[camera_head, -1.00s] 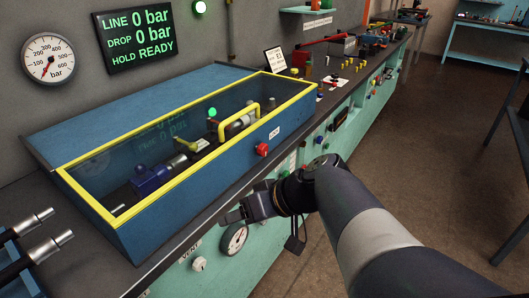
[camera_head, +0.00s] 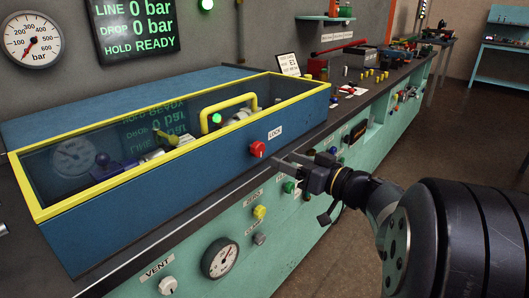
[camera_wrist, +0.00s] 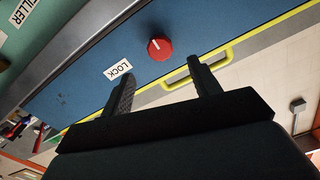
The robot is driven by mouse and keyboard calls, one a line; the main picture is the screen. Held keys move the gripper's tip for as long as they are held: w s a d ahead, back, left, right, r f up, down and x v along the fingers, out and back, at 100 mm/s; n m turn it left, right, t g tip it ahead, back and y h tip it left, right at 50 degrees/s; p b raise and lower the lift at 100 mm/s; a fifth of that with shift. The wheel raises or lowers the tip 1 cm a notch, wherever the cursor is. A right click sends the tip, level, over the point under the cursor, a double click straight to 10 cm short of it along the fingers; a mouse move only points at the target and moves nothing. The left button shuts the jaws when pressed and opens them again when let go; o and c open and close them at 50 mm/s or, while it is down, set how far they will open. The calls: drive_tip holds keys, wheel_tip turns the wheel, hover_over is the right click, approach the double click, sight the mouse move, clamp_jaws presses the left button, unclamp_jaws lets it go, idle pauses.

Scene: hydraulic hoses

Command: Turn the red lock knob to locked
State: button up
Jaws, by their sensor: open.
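The red lock knob (camera_head: 257,149) sits on the front face of the blue box (camera_head: 150,195), left of a white LOCK label (camera_head: 275,132). In the wrist view the knob (camera_wrist: 160,49) shows a white pointer line on its face, ahead of my fingertips. My gripper (camera_head: 286,166) is open and empty, just right of the knob and apart from it. In the wrist view my gripper's two fingers (camera_wrist: 160,75) are spread, with the knob beyond the gap between them.
The box has a yellow-framed clear lid with a yellow handle (camera_head: 228,110). Below are a VENT knob (camera_head: 168,285), a gauge (camera_head: 220,258) and a yellow knob (camera_head: 259,212) on the teal front. The display (camera_head: 136,29) reads LINE 0 bar, DROP 0 bar, HOLD READY. Floor space is free at right.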

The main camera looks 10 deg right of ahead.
sight(261, 150)
drive_tip(key=x, duration=0.8)
drive_tip(key=shift+c, duration=0.5)
drive_tip(key=c, duration=0.9)
